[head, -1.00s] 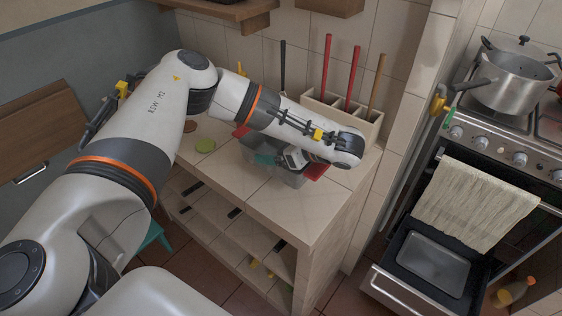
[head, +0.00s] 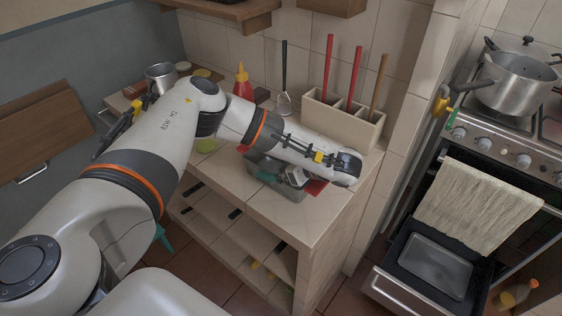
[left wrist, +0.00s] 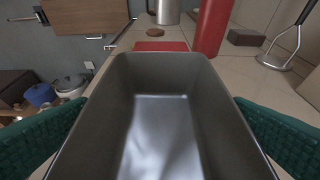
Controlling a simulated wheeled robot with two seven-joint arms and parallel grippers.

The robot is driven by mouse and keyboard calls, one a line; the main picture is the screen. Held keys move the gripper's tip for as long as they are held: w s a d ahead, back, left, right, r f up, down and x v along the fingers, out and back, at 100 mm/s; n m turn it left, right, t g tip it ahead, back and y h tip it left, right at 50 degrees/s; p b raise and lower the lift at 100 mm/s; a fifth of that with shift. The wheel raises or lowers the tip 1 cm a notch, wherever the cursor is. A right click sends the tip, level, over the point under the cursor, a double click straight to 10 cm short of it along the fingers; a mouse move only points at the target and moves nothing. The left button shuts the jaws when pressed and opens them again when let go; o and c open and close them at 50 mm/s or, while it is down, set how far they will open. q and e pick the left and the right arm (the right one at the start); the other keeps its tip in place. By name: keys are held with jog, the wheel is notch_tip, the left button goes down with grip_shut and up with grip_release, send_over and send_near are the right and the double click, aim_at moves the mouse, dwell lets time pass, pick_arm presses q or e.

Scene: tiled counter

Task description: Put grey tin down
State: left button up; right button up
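The grey tin (left wrist: 160,68) is an open, empty rectangular pan, filling the middle of the left wrist view. My left gripper (left wrist: 158,138) has a green finger against each long side of it and holds it upright. In the head view the tin (head: 256,162) is low over the counter, partly hidden by my left forearm and gripper (head: 276,178). I cannot tell whether its base touches the surface below. My right gripper is not in view.
A red board (left wrist: 160,46) lies beyond the tin on the tiled counter (head: 290,222). A red bottle (head: 242,82), a metal pot (head: 160,76) and a masher (head: 284,92) stand behind. A utensil holder (head: 345,125) is at the back right. The counter's front is clear.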

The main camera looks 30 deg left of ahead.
pick_arm(q)
jog(key=shift+r, duration=0.1)
jog(key=shift+d+r, duration=0.1)
jog(key=shift+r, duration=0.05)
jog(key=v, duration=1.1)
jog(key=shift+d+r, duration=0.15)
jog(key=shift+d, duration=0.2)
